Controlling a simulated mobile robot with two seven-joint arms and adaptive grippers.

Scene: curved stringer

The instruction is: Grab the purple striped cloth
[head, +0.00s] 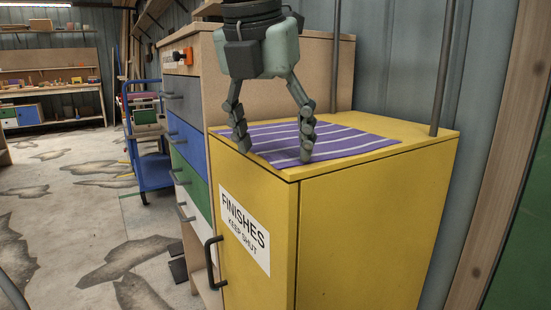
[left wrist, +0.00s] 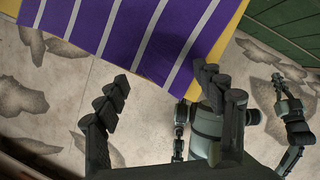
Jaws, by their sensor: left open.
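The purple cloth with pale stripes (head: 335,143) lies flat on top of the yellow cabinet (head: 380,220), near its front left corner. My left gripper (head: 273,152) points down over the cloth's near left part, fingers spread wide and empty. In the head view its fingertips are at or just above the cloth; I cannot tell if they touch. In the left wrist view the cloth (left wrist: 155,35) fills the upper middle, beyond the open fingers (left wrist: 162,82).
Two grey upright posts (head: 443,70) stand at the back of the cabinet top. A drawer unit (head: 190,135) with coloured fronts adjoins on the left. A blue trolley (head: 150,165) stands further left. The stained concrete floor (head: 70,220) is mostly open.

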